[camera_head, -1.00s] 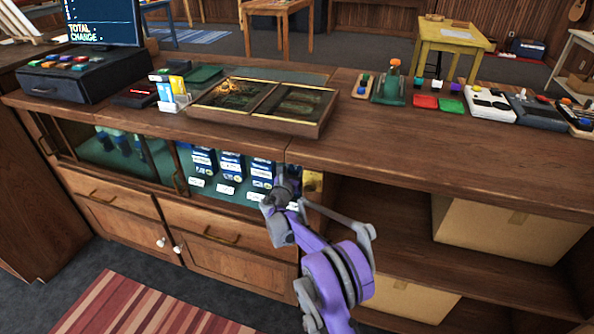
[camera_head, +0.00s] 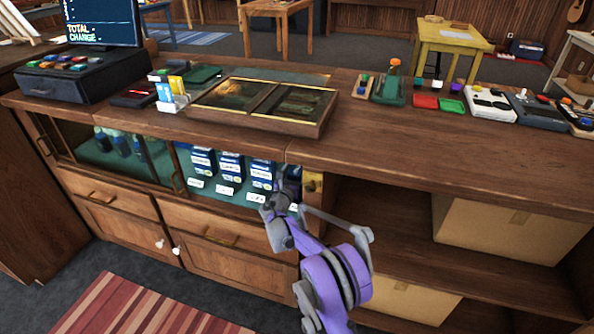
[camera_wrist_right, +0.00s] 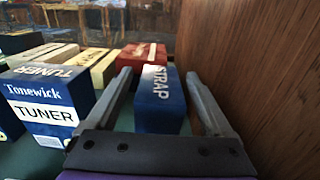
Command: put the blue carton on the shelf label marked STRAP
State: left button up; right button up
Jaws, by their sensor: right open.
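In the right wrist view a blue carton (camera_wrist_right: 159,103) with STRAP in white on its top stands upright between the fingers of my right gripper (camera_wrist_right: 158,76). The gripper is open, one finger along each side of the carton; I cannot tell whether they touch it. In the head view my right gripper (camera_head: 283,190) reaches into the right end of the glass-fronted case, its fingertips hidden. White shelf labels (camera_head: 225,190) lie in front of blue cartons (camera_head: 231,167) there; their words are too small to read. My left gripper is not in view.
A blue and white TUNER carton (camera_wrist_right: 48,103) stands left of the gripper, with pale yellow cartons (camera_wrist_right: 104,67) and a red carton (camera_wrist_right: 142,57) behind. A wooden wall (camera_wrist_right: 255,70) is close on the right. The wooden counter top (camera_head: 400,148) is above the case.

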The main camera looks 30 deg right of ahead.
jog(key=p+v, duration=0.1)
jog(key=v, duration=1.1)
jog(key=shift+r, duration=0.1)
jog(key=shift+c, duration=0.3)
dwell(0.6)
